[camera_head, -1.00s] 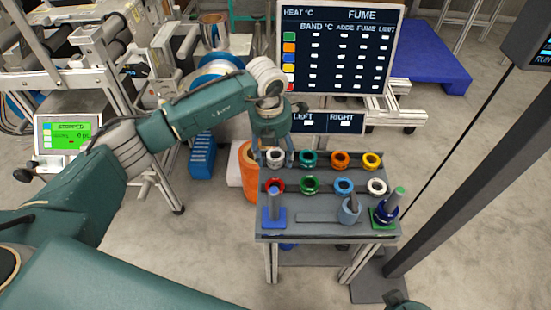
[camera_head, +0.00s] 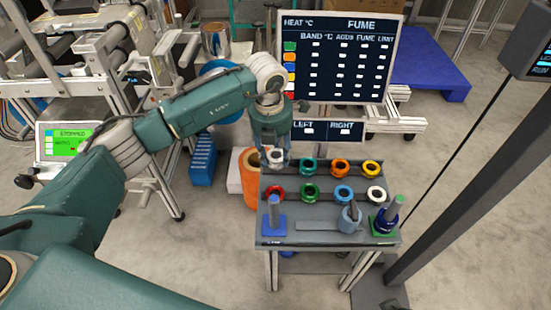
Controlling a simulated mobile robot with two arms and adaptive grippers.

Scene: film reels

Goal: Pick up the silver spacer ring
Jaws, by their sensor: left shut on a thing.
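The silver spacer ring (camera_head: 277,160) is at the back left corner of the grey rack table (camera_head: 330,231). My left gripper (camera_head: 274,153) points down over that corner and is shut on the ring. The fingers partly hide it, and I cannot tell whether it is clear of its place on the rack. My right gripper does not show.
The back row also holds teal (camera_head: 308,166), orange (camera_head: 340,168) and yellow (camera_head: 371,168) rings. The front row holds red, green, blue and white (camera_head: 376,194) ones. A fume board (camera_head: 340,60) stands behind.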

